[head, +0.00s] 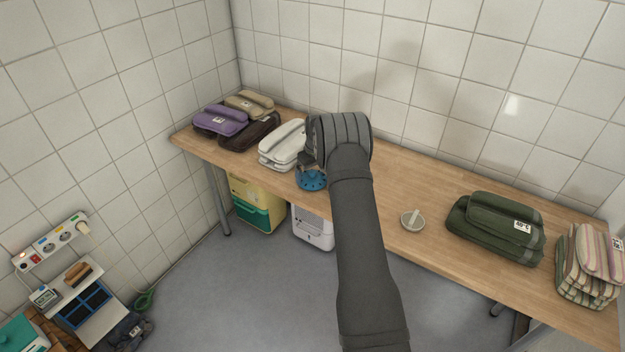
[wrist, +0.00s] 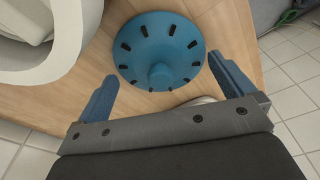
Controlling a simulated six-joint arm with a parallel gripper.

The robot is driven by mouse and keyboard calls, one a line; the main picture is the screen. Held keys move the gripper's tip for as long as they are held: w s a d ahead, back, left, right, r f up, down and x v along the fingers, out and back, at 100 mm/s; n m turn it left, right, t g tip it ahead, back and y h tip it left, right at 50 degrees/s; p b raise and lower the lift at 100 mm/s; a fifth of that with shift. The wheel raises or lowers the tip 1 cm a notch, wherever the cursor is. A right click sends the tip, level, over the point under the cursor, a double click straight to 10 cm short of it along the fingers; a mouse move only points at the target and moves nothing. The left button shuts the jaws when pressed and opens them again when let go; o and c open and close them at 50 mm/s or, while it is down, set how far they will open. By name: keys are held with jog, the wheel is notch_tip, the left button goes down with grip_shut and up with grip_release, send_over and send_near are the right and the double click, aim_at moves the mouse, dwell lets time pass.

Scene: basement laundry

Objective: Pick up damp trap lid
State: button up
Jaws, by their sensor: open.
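The damp trap lid is a blue round disc with dark slots around its rim and a knob in the middle. It shows on the wooden table near its front edge in the head view (head: 311,181) and large in the wrist view (wrist: 140,40). My gripper (wrist: 162,68) is open and empty. Its two blue fingers are spread on either side of the lid's knob side, and I see no clear contact with the lid. In the head view my gripper (head: 307,163) is just above the lid, mostly hidden by my own arm.
A white bundle (head: 281,146) stands close left of the lid. Purple (head: 220,121) and dark bundles lie farther left. A small bowl (head: 413,228), a green bundle (head: 490,235) and a striped stack (head: 587,268) are to the right. A pale rounded edge (wrist: 203,101) shows behind my gripper.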

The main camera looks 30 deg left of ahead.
jog(key=shift+a+f, duration=0.1)
jog(key=shift+f, duration=0.15)
jog(key=c, duration=1.3)
jog(key=shift+s+f, duration=0.1)
jog(key=shift+c, duration=0.3)
